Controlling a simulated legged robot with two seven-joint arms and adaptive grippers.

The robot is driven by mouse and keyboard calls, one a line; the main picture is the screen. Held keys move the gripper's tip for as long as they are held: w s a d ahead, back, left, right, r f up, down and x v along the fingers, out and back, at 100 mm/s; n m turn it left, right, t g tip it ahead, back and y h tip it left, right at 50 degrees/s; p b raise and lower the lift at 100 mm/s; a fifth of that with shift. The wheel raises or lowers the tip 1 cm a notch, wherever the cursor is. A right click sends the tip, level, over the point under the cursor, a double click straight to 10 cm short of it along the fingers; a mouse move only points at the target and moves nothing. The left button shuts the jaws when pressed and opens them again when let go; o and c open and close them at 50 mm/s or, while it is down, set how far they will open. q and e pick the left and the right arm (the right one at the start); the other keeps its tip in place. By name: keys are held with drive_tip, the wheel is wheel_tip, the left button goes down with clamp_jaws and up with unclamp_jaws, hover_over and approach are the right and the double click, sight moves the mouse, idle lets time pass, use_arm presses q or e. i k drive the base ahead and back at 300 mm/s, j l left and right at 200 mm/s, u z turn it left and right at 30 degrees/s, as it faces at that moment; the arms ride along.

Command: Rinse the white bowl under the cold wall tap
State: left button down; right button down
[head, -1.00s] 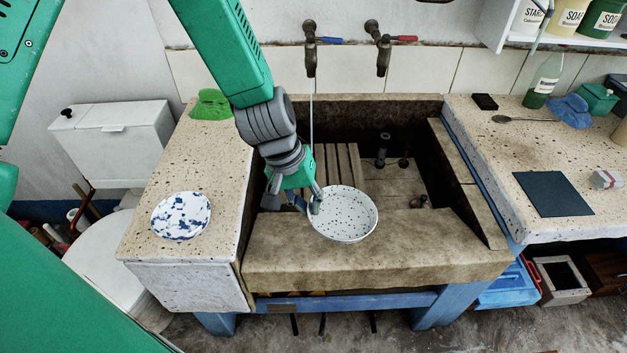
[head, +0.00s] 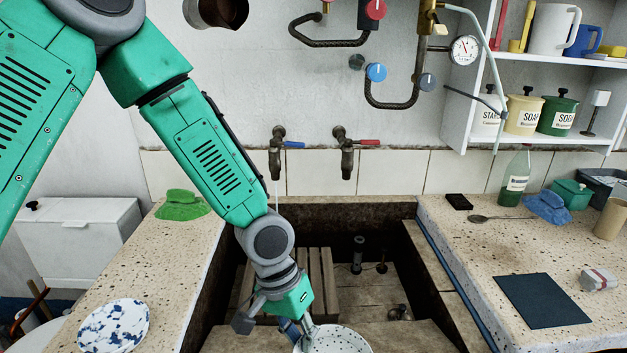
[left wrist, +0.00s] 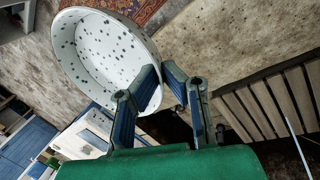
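The white bowl with dark speckles (head: 338,345) is at the bottom edge of the head view, partly cut off, at the front of the stone trough (head: 430,335). It also shows in the left wrist view (left wrist: 100,50), its inside visible. My left gripper (head: 303,339) is at the bowl's left side. In the left wrist view its fingers (left wrist: 161,72) are closed on the bowl's rim, one inside and one outside. The cold wall tap (head: 277,155), with a blue lever, is on the wall behind, and a thin stream runs down from it. My right gripper is out of view.
A red-lever tap (head: 346,158) is to the right of the cold one. A wooden slatted rack (head: 322,285) lies in the trough. A blue-and-white plate (head: 113,326) and green cloth (head: 182,205) lie on the left counter. A bottle (head: 515,177) stands on the right counter.

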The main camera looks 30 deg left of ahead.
sight(273, 142)
drive_tip(key=l+u, duration=0.1)
drive_tip(key=u, duration=0.3)
drive_tip(key=l+u, duration=0.1)
drive_tip(key=u, duration=0.25)
drive_tip(key=i+l+u, duration=0.1)
drive_tip(key=u, duration=0.3)
